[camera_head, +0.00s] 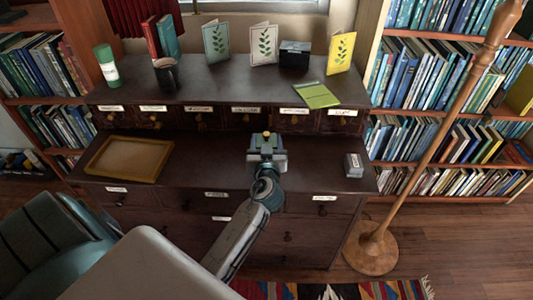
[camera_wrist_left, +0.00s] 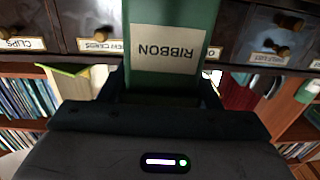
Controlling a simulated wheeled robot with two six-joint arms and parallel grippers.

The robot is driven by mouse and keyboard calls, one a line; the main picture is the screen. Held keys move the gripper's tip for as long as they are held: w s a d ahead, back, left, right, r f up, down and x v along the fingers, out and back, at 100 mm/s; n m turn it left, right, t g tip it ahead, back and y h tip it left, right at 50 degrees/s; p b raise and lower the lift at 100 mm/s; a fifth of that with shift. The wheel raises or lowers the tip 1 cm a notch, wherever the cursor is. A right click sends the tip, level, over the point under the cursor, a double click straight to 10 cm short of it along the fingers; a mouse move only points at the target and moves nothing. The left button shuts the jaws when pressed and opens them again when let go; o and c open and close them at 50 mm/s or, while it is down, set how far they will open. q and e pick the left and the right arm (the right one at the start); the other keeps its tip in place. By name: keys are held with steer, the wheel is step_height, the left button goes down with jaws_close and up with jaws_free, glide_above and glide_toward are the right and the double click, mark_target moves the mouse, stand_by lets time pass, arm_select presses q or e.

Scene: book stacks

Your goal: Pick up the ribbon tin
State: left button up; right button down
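The green ribbon tin (camera_wrist_left: 168,18) shows close up in the left wrist view, with a pale label reading RIBBON upside down. My left gripper (camera_head: 266,148) is over the middle of the dark desk top in the head view. Its dark fingers (camera_wrist_left: 160,88) lie on either side of the tin in the left wrist view. Whether they press on it cannot be told. In the head view the tin is largely hidden by the gripper and cannot be made out clearly. My right gripper is not in view.
A tan tray (camera_head: 128,159) lies left on the desk (camera_head: 215,170), and a small grey box (camera_head: 353,165) stands right. The raised shelf behind holds a green-white cylinder (camera_head: 106,66), mug (camera_head: 166,74), cards (camera_head: 264,45) and dark box (camera_head: 294,55). A wooden lamp stand (camera_head: 430,150) rises at right.

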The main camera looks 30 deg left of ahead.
arm_select(q)
steer(key=c, duration=0.6)
